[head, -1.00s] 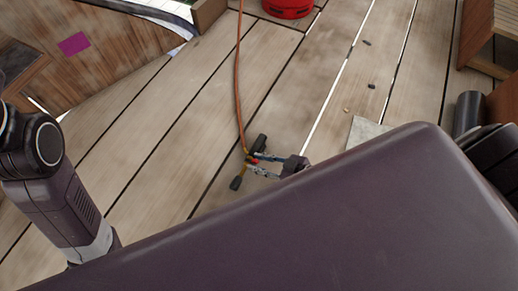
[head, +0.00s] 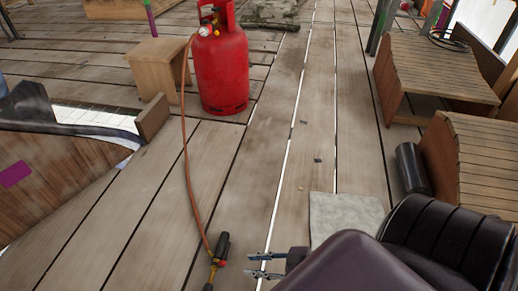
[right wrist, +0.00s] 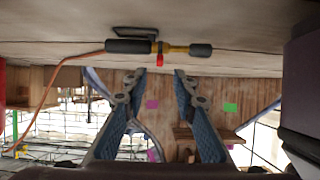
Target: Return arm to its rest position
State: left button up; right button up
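My right gripper (head: 260,265) shows low in the head view, just past a dark part of my own body. Its two fingers are spread and point left towards a gas torch (head: 218,258) on the plank floor. In the right wrist view, the open fingers (right wrist: 155,80) have nothing between them. The torch (right wrist: 160,48), with dark ends, a brass middle and a red knob, lies beyond the fingertips, apparently apart from them. My left arm and gripper are out of view.
An orange hose (head: 187,155) runs from the torch to a red gas cylinder (head: 220,70). A wooden stool (head: 157,58) stands left of the cylinder. Slatted wooden pieces (head: 440,72) stand at the right. A pale flat slab (head: 345,215) lies near my gripper. The middle planks are mostly clear.

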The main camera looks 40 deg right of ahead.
jog(key=shift+s+d+r, duration=0.3)
jog(key=shift+s, duration=0.1)
dwell(0.3)
